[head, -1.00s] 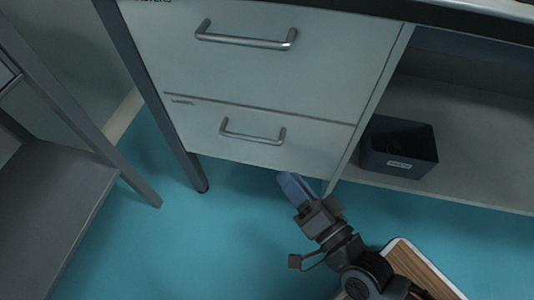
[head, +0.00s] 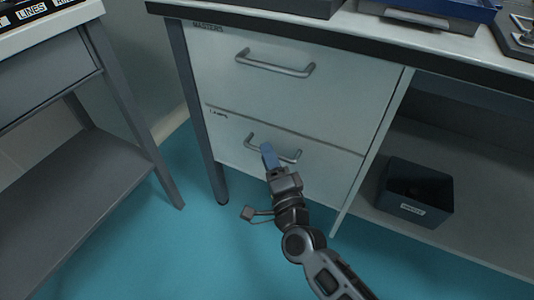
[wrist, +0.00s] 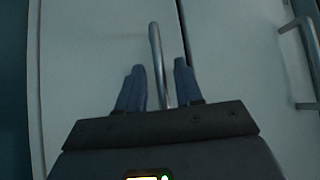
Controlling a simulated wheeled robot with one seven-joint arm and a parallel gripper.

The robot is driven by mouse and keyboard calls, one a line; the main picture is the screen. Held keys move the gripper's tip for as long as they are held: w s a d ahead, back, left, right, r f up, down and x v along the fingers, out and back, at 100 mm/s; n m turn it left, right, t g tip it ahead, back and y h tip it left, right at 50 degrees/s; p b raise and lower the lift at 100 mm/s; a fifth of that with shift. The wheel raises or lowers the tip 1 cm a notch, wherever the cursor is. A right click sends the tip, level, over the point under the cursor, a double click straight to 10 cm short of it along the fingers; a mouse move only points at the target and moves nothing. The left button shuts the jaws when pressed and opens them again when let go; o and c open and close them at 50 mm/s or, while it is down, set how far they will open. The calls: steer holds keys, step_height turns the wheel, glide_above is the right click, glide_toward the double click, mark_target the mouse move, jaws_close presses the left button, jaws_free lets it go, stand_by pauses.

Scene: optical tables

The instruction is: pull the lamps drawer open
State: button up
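The lamps drawer (head: 325,180) is the lower white drawer of the cabinet, with a small label at its upper left. It looks flush with the cabinet. Its metal bar handle (head: 290,157) is partly hidden behind my gripper (head: 267,150) in the head view. In the wrist view, my gripper (wrist: 157,88) has its two blue fingers apart, with the drawer handle (wrist: 157,55) running between them. A gap shows between the handle and the left finger; the handle is nearer the right finger, and I cannot tell if they touch.
The upper drawer (head: 300,95), with its own bar handle (head: 275,69), is closed above. A black labelled bin (head: 415,190) sits on the open shelf at right. A grey side table (head: 80,165) stands at left. Blue floor (head: 180,250) is clear in front.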

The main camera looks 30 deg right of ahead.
steer(key=shift+w+d+r, duration=0.1)
steer(key=shift+w+d, duration=0.1)
steer(key=shift+w, duration=0.7)
steer(key=shift+c, duration=0.2)
jaws_close()
